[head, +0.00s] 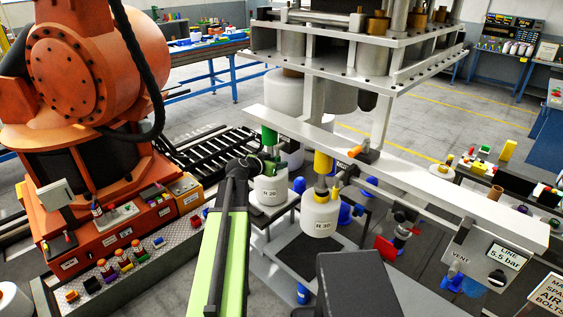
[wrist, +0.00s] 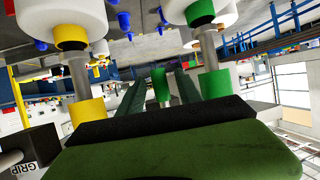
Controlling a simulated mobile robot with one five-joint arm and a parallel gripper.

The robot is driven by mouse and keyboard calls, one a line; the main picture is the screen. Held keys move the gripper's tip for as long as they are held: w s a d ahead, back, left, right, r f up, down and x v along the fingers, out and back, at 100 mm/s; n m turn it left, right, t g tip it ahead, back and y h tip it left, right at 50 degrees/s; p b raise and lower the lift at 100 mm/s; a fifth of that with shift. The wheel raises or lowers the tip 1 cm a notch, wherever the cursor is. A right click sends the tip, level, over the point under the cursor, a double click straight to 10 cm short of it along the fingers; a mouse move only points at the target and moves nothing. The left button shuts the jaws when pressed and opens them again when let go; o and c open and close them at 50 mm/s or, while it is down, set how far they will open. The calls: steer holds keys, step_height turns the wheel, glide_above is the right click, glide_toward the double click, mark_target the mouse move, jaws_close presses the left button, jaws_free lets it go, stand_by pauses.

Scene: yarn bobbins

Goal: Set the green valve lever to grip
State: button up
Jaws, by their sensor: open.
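The green valve lever (wrist: 161,86) shows in the wrist view as a small upright green handle between the two dark fingers of my gripper (wrist: 164,78). The fingers are open, one on each side of it; I cannot tell whether they touch it. In the head view my gripper (head: 258,162) is at the end of my lime-green arm, beside the green collar (head: 269,135) above the white bobbin marked R 28 (head: 270,190). There the lever is mostly hidden by my gripper. A black block with a GRIP label (wrist: 22,167) is at lower left in the wrist view.
A yellow collar (head: 322,163) and bobbin R 30 (head: 319,216) hang just right of my gripper. An orange lever (head: 356,151) sits on the white beam (head: 440,185). An orange robot (head: 75,75) stands at left. A white press frame rises above.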

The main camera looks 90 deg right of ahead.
steer(key=p+v, duration=0.2)
steer(key=v, duration=0.6)
